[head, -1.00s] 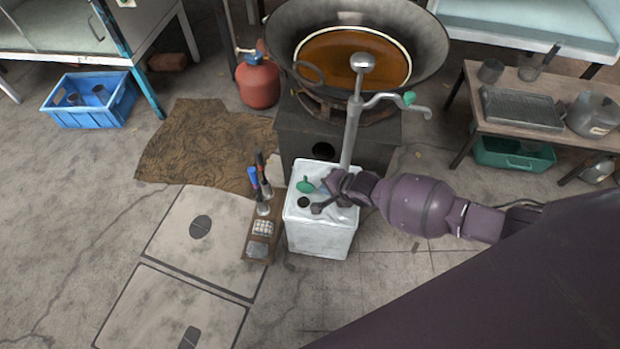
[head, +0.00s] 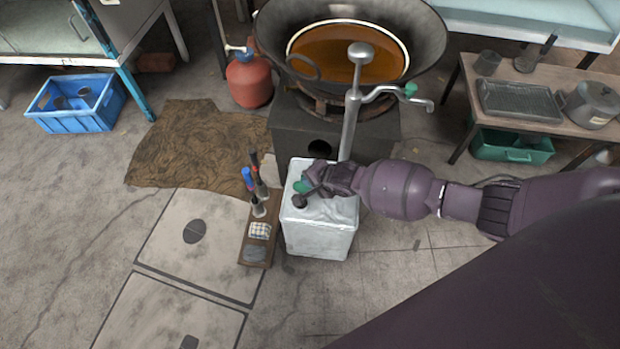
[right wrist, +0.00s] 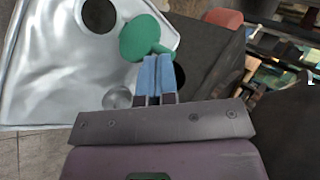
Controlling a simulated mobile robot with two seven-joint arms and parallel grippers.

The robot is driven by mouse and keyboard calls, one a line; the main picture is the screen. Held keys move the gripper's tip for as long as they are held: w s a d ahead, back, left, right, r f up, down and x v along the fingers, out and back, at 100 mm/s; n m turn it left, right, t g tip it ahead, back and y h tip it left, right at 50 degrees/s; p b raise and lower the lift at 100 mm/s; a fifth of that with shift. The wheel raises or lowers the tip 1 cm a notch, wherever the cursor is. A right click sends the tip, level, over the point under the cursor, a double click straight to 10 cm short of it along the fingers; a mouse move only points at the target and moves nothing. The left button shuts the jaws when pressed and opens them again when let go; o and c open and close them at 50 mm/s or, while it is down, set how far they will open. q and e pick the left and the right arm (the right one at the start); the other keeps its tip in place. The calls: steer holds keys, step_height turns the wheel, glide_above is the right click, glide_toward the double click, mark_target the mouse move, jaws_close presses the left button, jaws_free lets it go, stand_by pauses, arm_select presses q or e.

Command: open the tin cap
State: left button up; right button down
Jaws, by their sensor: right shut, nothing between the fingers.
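The silvery-white square tin (head: 318,240) stands on the floor in front of the stove; its top fills the left of the right wrist view (right wrist: 55,75). A green cap (head: 301,187) with a small side tab is at the tin's top; it shows more clearly in the right wrist view (right wrist: 140,38). A dark round opening (right wrist: 99,14) lies beside it on the top. My right gripper (head: 309,192) is over the tin top, shut and empty. Its blue fingertips (right wrist: 157,70) are right by the cap's tab; I cannot tell whether they touch. My left gripper is not in view.
A metal hand pump (head: 352,115) rises behind the tin, before the wok (head: 437,50) on its dark stove (head: 285,130). The floor in front is clear.

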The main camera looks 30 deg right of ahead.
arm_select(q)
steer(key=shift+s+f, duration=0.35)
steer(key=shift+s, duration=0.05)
arm_select(e)
steer(key=shift+w+d+f, duration=0.1)
steer(key=shift+w+d, duration=0.5)
steer(key=shift+w, duration=0.25)
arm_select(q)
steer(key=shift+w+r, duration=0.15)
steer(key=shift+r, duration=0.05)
